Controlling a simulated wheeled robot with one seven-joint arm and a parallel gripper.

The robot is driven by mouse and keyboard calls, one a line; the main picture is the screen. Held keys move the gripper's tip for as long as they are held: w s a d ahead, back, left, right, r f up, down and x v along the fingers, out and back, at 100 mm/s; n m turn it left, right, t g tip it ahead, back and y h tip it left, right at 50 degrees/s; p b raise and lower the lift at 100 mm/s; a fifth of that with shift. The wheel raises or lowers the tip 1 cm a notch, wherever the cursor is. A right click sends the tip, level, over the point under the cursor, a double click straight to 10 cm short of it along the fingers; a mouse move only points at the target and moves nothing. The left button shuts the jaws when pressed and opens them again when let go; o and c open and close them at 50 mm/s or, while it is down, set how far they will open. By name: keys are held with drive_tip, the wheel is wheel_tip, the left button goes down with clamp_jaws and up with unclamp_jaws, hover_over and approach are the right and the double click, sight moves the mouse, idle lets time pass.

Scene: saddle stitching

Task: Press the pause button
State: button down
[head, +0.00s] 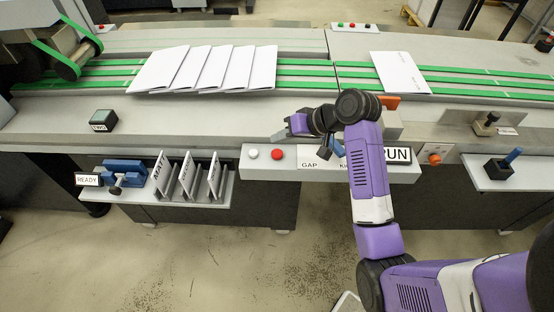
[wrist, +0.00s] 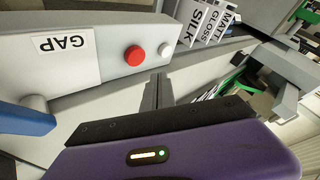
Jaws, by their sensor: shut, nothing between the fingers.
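No button bears a label I can clearly read as pause. A red button (head: 277,154) and a white button (head: 251,154) sit on the front of the pale control panel; the red button (wrist: 135,55) and white button (wrist: 165,47) also show in the wrist view. My gripper (head: 277,136) is shut and empty, pointing left just above the panel's top near the red button. Its closed fingers (wrist: 157,92) touch neither button in view.
Behind, booklets (head: 207,68) lie on green belts. The bed between gripper and green button is clear.

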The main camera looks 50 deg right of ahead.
sight(272, 151)
drive_tip(key=shift+f, duration=1.65)
idle(0.8)
drive_tip(key=shift+f, duration=0.2)
drive_tip(key=shift+f+b, duration=0.4)
drive_tip(key=shift+f, duration=0.15)
idle(0.7)
idle(0.3)
drive_tip(key=shift+r+p, duration=0.95)
drive_tip(key=shift+p, duration=0.1)
drive_tip(key=shift+r, duration=0.1)
wheel_tip(272, 151, up, 5)
drive_tip(key=p, duration=0.5)
